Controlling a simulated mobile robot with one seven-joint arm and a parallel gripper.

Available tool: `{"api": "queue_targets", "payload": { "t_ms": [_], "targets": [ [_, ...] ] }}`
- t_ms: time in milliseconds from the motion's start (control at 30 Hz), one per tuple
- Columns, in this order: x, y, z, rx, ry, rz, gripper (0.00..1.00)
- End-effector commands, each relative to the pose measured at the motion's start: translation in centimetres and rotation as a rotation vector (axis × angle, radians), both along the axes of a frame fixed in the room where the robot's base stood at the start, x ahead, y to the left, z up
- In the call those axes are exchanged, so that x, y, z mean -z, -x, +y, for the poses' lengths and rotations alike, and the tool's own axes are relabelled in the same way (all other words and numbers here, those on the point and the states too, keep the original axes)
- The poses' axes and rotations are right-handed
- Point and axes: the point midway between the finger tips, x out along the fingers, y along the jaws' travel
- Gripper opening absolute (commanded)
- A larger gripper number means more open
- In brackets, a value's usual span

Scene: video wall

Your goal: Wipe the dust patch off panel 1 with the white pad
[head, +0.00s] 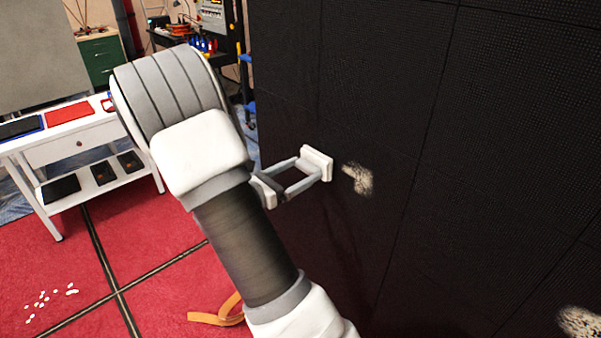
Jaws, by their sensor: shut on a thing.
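My gripper (305,176) reaches out from my arm toward the dark video wall (480,120). It is shut on the white pad (317,161), a pale block at the fingertips. The pad's face is turned toward the wall. A beige, speckled dust patch (358,179) lies on the wall just right of the pad, with a small gap between them in the picture. I cannot tell whether the pad touches the wall. A second pale patch (580,322) shows at the lower right edge. No panel numbers are legible.
A white table (80,147) with trays stands at the left. Small white bits (50,299) and an orange angled piece (216,318) lie on the red floor (165,295). A green cabinet (101,58) and equipment stand at the back.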

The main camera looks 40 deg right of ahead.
Motion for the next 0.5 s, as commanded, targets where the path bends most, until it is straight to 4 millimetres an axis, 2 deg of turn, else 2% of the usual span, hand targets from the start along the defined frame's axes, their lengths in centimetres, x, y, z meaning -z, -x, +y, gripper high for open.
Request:
{"api": "queue_targets", "payload": {
  "t_ms": [33,133,300,500],
  "targets": [
    [-0.9,0.0,-0.1,0.0,0.0,-0.001,0.42],
    [-1.6,0.0,-0.1,0.0,0.001,0.0,0.42],
    [-1.7,0.3,-0.2,0.001,0.001,0.001,0.42],
    [-1.7,2.1,-0.3,0.002,0.002,0.001,0.42]
  ]
}}
